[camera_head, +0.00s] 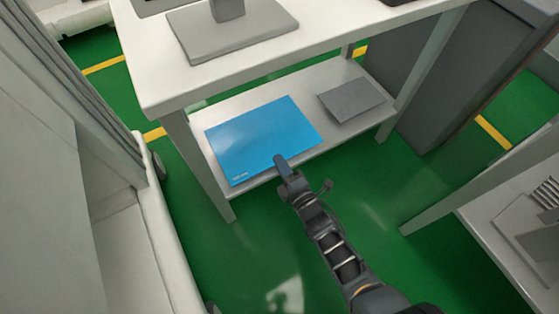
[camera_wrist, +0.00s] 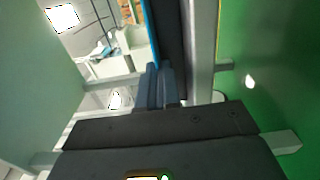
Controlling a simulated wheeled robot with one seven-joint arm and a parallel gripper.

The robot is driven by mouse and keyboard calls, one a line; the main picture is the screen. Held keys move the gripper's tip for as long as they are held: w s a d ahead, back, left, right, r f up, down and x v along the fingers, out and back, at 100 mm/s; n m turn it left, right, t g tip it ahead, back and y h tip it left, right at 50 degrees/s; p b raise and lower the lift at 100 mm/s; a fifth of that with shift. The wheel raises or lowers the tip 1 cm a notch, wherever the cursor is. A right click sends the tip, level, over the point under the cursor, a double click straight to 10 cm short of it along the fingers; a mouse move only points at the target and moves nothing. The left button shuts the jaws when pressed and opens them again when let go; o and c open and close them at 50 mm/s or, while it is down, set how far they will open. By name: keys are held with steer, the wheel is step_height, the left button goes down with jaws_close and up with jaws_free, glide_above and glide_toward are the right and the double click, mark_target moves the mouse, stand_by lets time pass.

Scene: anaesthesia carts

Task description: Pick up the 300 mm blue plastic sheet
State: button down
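The blue plastic sheet (camera_head: 262,138) lies along the lower shelf (camera_head: 355,138) of the white table, on its left part, with small print at its near left corner. My gripper (camera_head: 281,160) is at the sheet's near edge, around its middle. In the wrist view the fingers (camera_wrist: 162,84) are close together, and the blue edge of the sheet (camera_wrist: 150,32) runs down to between their tips. They look shut on the sheet's edge. The contact itself is small and partly hidden, and a dark band lies between the sheet and the white shelf edge.
A smaller grey sheet (camera_head: 351,99) lies to the right on the same shelf. The tabletop (camera_head: 160,75) overhangs above. A white cart (camera_head: 150,235) stands at the left, and another white table (camera_head: 480,225) at the right. Green floor (camera_head: 215,255) lies clear in front.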

step_height(320, 180, up, 2)
steer(key=shift+r+p, duration=0.2)
steer(key=shift+p, duration=0.75)
steer(key=shift+f, duration=0.15)
steer(key=r+p+v, duration=0.3)
steer(key=p+v, duration=0.4)
steer(key=v, duration=0.9)
steer(key=shift+d, duration=0.1)
